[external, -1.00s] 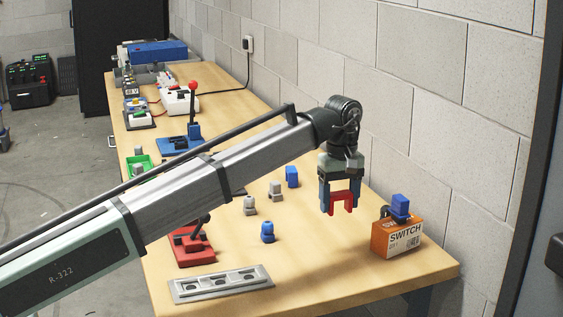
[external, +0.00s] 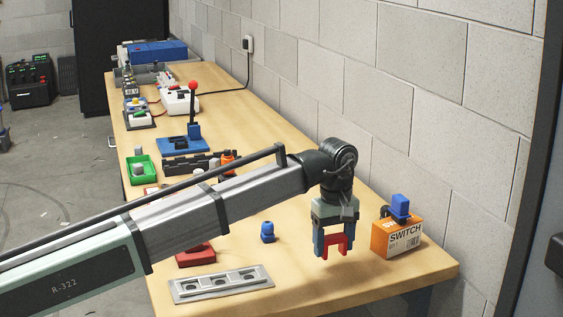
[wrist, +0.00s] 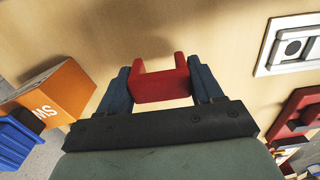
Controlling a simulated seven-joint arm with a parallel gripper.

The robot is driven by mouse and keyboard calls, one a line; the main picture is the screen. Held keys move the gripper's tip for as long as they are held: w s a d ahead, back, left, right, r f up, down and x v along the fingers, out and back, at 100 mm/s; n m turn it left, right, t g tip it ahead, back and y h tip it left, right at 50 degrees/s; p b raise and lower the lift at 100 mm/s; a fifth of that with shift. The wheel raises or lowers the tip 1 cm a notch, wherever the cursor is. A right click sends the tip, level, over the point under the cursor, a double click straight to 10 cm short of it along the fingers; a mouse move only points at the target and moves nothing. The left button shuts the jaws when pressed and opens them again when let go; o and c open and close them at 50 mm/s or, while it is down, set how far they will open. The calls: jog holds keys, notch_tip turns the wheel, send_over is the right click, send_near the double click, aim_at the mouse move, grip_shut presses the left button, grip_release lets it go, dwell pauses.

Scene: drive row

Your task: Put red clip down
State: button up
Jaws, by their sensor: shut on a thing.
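The red clip (external: 335,241) is a U-shaped piece held between the fingers of my gripper (external: 333,247). My gripper is shut on it, with the clip's two prongs pointing down in the external view. In the wrist view the clip (wrist: 160,84) sits between the two dark blue fingers (wrist: 160,88), its prongs pointing away from my gripper. The clip hangs close above the bare front right part of the wooden table (external: 430,270). Whether it touches the tabletop I cannot tell.
An orange SWITCH box (external: 397,240) with a blue block (external: 400,206) on top stands just right of my gripper. A small blue knob (external: 267,232) and a grey plate with slots (external: 222,284) lie to the left. Bare wood surrounds the clip.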

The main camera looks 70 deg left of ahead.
aim_at(332, 268)
jog(key=shift+f, duration=1.55)
jog(key=shift+f, duration=0.15)
jog(key=o, duration=1)
notch_tip(332, 268, up, 12)
jog(key=shift+r, duration=0.2)
